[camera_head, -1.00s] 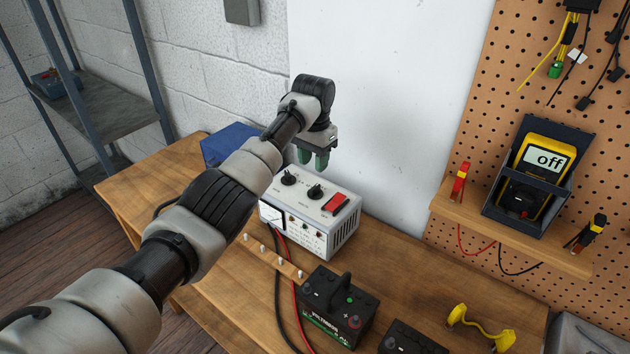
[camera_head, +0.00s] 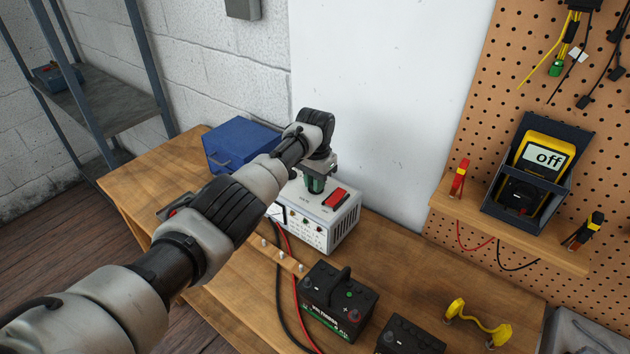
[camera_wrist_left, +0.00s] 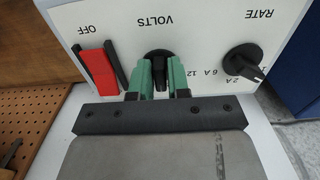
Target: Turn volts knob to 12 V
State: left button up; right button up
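The white charger box (camera_head: 340,228) stands on the bench, with its volts knob near the middle of the top panel. In the left wrist view the black volts knob (camera_wrist_left: 158,62) sits below the VOLTS label. My left gripper (camera_head: 315,186) is down at the panel from above. Its green fingers (camera_wrist_left: 160,75) are on either side of the knob and look shut on it, with little or no gap. The fingers partly cover the knob and its scale, so its setting cannot be read. My right gripper is not in view.
A red switch (camera_wrist_left: 98,72) marked OFF is close beside the fingers, and the rate knob (camera_wrist_left: 243,62) is on the other side. A blue box (camera_head: 240,145) stands behind my left arm. A black battery (camera_head: 338,302) and cables are in front of the charger.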

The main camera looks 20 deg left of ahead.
pick_arm(q)
grip_shut()
jog(key=shift+r+n, duration=0.1)
jog(key=shift+n, duration=0.2)
jog(key=shift+n+p, duration=0.55)
jog(key=shift+n, duration=0.35)
jog(key=n, duration=0.2)
jog(key=shift+d+n+p, duration=0.1)
jog(key=shift+n+p, duration=0.2)
jog(key=shift+p, duration=0.05)
jog(key=n, duration=0.3)
jog(key=shift+n, duration=0.3)
jog(key=shift+w+n+p, duration=0.1)
jog(key=shift+n+p, duration=0.2)
jog(key=shift+n, duration=1.4)
